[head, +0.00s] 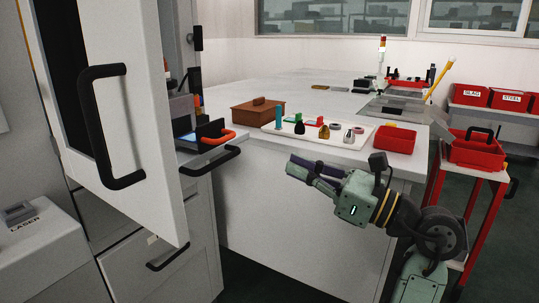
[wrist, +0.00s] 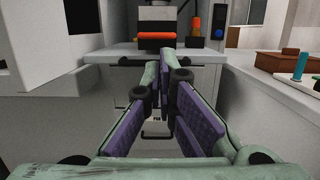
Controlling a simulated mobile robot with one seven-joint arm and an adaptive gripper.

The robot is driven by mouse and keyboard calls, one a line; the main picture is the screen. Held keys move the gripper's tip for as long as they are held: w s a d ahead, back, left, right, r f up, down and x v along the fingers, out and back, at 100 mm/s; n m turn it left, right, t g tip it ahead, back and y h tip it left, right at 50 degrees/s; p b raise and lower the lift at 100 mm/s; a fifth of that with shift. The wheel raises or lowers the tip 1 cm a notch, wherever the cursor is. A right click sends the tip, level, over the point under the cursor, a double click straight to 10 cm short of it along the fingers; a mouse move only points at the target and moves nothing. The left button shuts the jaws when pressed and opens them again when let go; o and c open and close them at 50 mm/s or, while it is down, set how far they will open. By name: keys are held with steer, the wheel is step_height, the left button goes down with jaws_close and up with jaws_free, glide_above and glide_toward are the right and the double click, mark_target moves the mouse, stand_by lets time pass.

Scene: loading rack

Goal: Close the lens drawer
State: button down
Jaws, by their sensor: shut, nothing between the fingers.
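A grey cabinet stands at the left in the head view, with an upper black bar handle (head: 211,162) under its worktop and a lower drawer handle (head: 168,258) on its front. These handles also show in the wrist view, the upper one (wrist: 128,62) near the fingertips and the lower one (wrist: 155,135) between the fingers. I cannot read which drawer is the lens drawer, or tell how far any drawer stands out. My gripper (head: 298,172) is shut and empty, pointing left toward the cabinet front, apart from it in the head view. Its purple-padded fingers (wrist: 163,75) partly hide the front.
A white door (head: 125,150) with a large black handle stands open at the left. A long counter (head: 300,90) carries a brown box (head: 258,112), a white tray of small items (head: 318,139) and a red bin (head: 394,139). A red trolley (head: 474,162) stands at the right.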

steer(key=p, duration=0.3)
glide_toward(208, 136)
steer(key=shift+w+r, duration=0.25)
steer(key=shift+w, duration=0.3)
steer(key=shift+w+r, duration=0.2)
steer(key=shift+w, duration=0.35)
steer(key=shift+w+a, duration=0.45)
steer(key=shift+a, duration=0.1)
steer(key=x, duration=0.3)
steer(key=f+x, duration=0.1)
steer(key=x, duration=0.5)
steer(key=shift+w+a+f+p, duration=0.1)
steer(key=shift+w+f+p, duration=0.05)
steer(key=shift+f+p, duration=0.15)
